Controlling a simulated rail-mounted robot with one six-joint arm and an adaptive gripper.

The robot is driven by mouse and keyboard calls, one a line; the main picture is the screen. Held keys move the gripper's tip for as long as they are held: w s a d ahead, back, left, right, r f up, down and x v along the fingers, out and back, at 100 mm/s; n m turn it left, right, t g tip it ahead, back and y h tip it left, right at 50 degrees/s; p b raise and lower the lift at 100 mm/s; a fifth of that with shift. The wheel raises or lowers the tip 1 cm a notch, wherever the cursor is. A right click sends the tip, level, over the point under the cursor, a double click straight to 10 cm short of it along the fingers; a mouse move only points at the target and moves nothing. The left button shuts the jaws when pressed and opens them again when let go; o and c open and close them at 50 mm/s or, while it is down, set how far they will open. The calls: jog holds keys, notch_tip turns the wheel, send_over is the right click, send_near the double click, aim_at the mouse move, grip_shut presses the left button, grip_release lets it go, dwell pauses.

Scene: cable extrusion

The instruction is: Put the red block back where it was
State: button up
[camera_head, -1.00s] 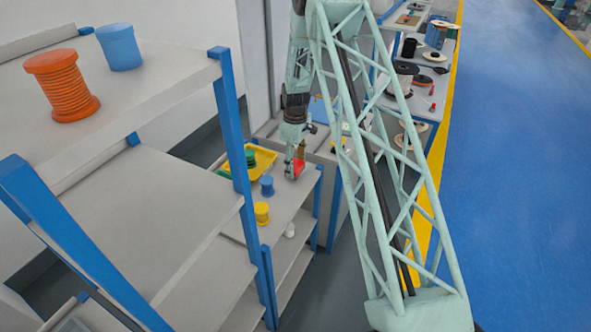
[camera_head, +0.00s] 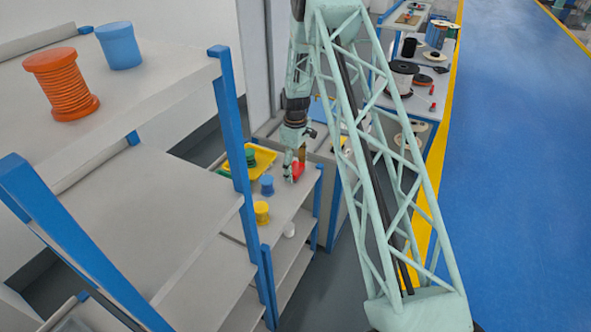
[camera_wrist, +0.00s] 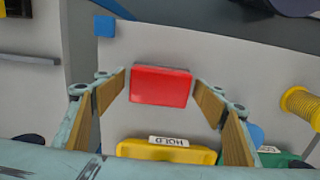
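The red block (camera_wrist: 160,86) lies in the middle of the wrist view, on the pale shelf top (camera_wrist: 235,60). My gripper (camera_wrist: 160,80) is open, with one tan-padded finger on each side of the block. A narrow gap shows between each fingertip and the block. In the head view the block (camera_head: 298,169) is partly hidden by my gripper (camera_head: 295,173) at the shelf's far end. The yellow tray (camera_wrist: 165,152) with a "HOLD" label is near the bottom of the wrist view, and it also shows in the head view (camera_head: 265,158).
A green spool (camera_head: 250,158) is in the tray. A blue shelf post (camera_head: 232,130) stands to the left of the arm.

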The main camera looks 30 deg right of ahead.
aim_at(295, 168)
jog(key=shift+r, duration=0.2)
notch_tip(295, 168, up, 12)
dwell(1.0)
dwell(0.6)
